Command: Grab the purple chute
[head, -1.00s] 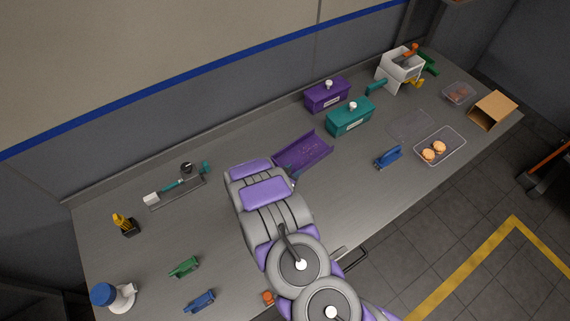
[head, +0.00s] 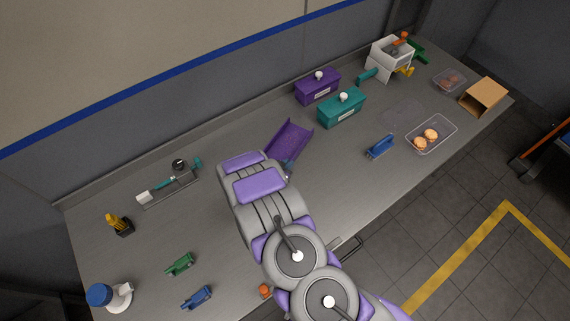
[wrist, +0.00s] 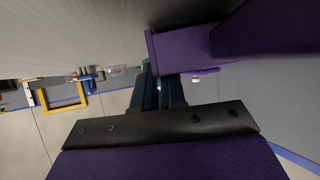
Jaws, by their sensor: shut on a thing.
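The purple chute (head: 288,139) is a shallow trough with raised side walls, in the middle of the bench in the head view. Its near end lies by my gripper (head: 287,168), which my arm partly hides. In the wrist view the chute (wrist: 182,48) fills the upper middle and right, close up. The dark fingers of my gripper (wrist: 164,90) reach up to its edge and are shut on it. The exact grip is partly hidden, and I cannot tell whether the chute is clear of the bench.
A purple box (head: 317,87) and a teal box (head: 341,107), both with white knobs, stand just beyond the chute. A blue clamp-like tool (head: 381,147) and a clear tray of biscuits (head: 432,135) are to the right.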

